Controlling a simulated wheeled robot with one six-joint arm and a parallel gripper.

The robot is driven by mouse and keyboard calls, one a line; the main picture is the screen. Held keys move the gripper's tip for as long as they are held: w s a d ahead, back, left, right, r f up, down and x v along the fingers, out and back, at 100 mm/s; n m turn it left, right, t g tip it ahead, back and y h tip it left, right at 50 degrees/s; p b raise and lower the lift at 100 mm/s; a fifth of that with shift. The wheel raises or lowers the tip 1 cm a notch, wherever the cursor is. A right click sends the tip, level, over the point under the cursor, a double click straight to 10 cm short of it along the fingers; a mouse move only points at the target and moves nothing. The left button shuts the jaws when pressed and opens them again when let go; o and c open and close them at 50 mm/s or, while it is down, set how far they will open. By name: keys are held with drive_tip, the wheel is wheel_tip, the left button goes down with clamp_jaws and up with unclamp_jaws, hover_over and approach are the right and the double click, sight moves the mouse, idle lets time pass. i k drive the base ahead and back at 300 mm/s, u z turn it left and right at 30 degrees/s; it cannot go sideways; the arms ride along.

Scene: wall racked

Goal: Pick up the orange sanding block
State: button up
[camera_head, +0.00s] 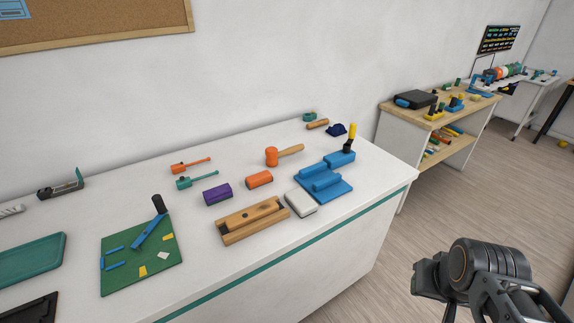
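The orange sanding block (259,180) lies on the white workbench (330,262), near its middle. It is a small orange block with a dark end. A purple block (217,194) of similar shape lies to its left, apart from it. Part of my own arm shows at the lower right, beyond the bench's front edge and well away from the orange block. I cannot make out the gripper fingers in this view. Nothing covers the orange block.
A wooden block (252,220) and a white block (300,204) lie in front of the orange block. A blue tool (322,184) is to its right, an orange mallet (284,154) behind it. A green board (141,262) lies left. Open floor lies right of the bench.

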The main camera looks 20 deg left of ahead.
sight(256, 181)
drive_tip(key=u, duration=0.3)
drive_tip(key=i, duration=0.75)
drive_tip(key=u, duration=1.05)
drive_tip(key=i, duration=0.35)
drive_tip(key=u, duration=0.3)
